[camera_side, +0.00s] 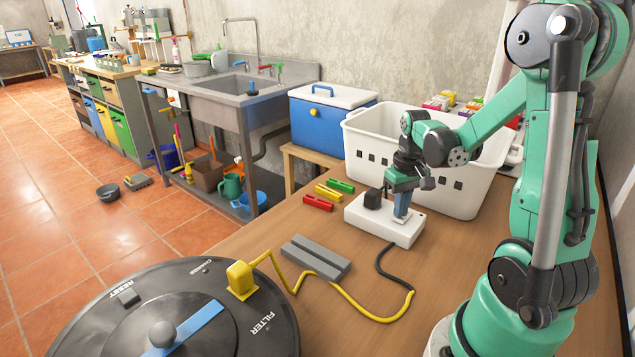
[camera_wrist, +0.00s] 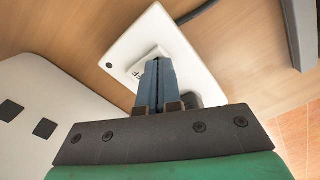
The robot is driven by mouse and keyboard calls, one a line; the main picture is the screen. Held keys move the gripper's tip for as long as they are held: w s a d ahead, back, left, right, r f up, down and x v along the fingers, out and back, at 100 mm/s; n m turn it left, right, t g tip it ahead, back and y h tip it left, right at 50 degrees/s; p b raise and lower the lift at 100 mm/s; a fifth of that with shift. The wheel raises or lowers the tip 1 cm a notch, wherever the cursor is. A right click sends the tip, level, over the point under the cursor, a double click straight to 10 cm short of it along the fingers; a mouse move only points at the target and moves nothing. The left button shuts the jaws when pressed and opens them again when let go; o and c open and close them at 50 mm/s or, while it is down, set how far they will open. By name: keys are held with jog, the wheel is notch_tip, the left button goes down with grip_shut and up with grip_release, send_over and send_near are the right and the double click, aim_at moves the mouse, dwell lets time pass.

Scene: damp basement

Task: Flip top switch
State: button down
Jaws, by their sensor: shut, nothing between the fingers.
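A white switch box (camera_side: 388,228) lies on the wooden table in front of the white basket, with a dark cable running from it. In the wrist view its white top (camera_wrist: 185,62) carries a raised white switch (camera_wrist: 137,71) with lettering partly hidden by my fingers; only an "F" reads clearly. A black block (camera_side: 373,199) stands at the box's left end in the side view. My gripper (camera_side: 401,217) points down at the right part of the box. Its blue-grey fingers (camera_wrist: 158,60) are shut and empty, right over or at the switch. I cannot tell whether they touch it.
The white basket (camera_side: 455,190) stands close behind the gripper. Red (camera_side: 318,203), yellow (camera_side: 328,193) and green (camera_side: 341,186) blocks lie left of the box. A grey bar (camera_side: 315,258), a yellow cable (camera_side: 345,297) and a round black lid (camera_side: 95,325) are nearer the camera.

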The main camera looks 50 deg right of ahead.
jog(key=shift+f, duration=0.25)
jog(key=shift+r, duration=3.55)
jog(key=w+a+r+n+t, duration=0.1)
jog(key=w+a+n+t, duration=0.1)
jog(key=a, duration=0.8)
jog(key=w+a+r+n+t, duration=0.1)
jog(key=a+n+t, duration=0.3)
jog(key=a, duration=0.5)
jog(key=shift+w+a+r+t, duration=0.2)
jog(key=shift+w+a+t, duration=0.25)
jog(key=shift+w, duration=0.3)
jog(key=shift+d, duration=0.1)
